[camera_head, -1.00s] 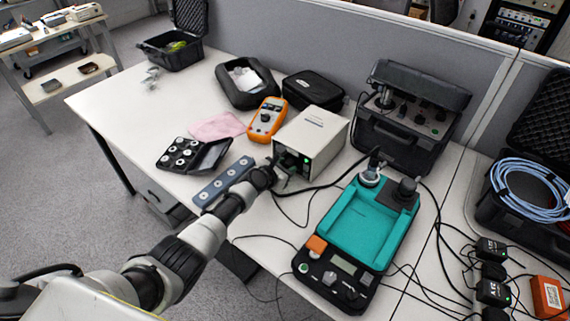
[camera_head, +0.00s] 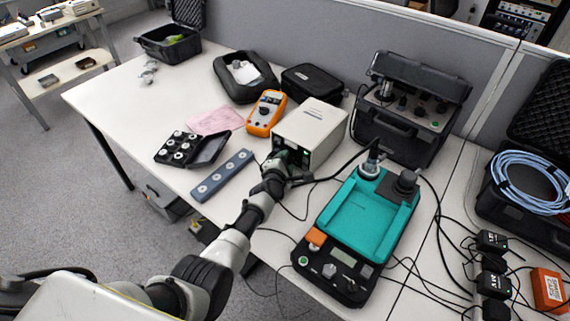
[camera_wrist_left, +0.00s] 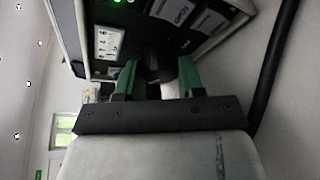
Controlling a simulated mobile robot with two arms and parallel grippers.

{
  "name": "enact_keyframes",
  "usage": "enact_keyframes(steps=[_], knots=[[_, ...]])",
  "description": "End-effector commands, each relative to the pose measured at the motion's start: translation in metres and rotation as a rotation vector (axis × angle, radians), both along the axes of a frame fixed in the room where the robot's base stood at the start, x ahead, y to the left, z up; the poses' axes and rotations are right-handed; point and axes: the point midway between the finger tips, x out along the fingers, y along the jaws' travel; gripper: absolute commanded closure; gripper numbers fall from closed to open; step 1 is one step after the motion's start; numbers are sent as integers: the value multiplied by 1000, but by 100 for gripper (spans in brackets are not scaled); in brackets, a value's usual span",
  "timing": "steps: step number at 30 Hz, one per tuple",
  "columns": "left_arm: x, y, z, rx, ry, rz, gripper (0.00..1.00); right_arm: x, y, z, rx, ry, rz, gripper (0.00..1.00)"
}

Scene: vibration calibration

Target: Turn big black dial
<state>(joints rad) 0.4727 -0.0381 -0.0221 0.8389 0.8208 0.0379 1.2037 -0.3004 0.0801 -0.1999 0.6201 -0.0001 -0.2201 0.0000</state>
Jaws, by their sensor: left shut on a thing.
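A white box-shaped instrument (camera_head: 312,127) stands on the table, its dark front panel facing my left arm. My left gripper (camera_head: 281,161) is at this panel. In the left wrist view the two green fingers (camera_wrist_left: 159,76) are shut on the black dial (camera_wrist_left: 158,66), one on each side of it. The dial sits low on the panel, beside printed labels and a green light. In the head view my gripper hides the dial. How far the dial is turned cannot be told. My right gripper is not in view.
An orange multimeter (camera_head: 266,112) lies left of the instrument. A grey strip (camera_head: 222,175) and a black case of round parts (camera_head: 190,149) lie nearer the left edge. A teal device (camera_head: 362,226) stands to the right. Black cables run between it and the instrument.

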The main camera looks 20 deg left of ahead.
Motion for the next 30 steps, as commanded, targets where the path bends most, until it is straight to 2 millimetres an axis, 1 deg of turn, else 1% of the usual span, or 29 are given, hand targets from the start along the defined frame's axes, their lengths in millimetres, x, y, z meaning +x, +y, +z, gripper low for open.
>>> enact_keyframes(steps=[1,6,12,29,30], knots=[[-1,-1,-5,30,-8,-2,85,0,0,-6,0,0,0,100],[-1,-1,-5,118,-39,-2,85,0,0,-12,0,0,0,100],[-1,-1,-4,180,-61,-3,85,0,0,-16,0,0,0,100],[-1,-1,-3,205,-70,-2,85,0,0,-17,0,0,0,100],[-1,-1,-3,205,-70,-2,57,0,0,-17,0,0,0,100]])
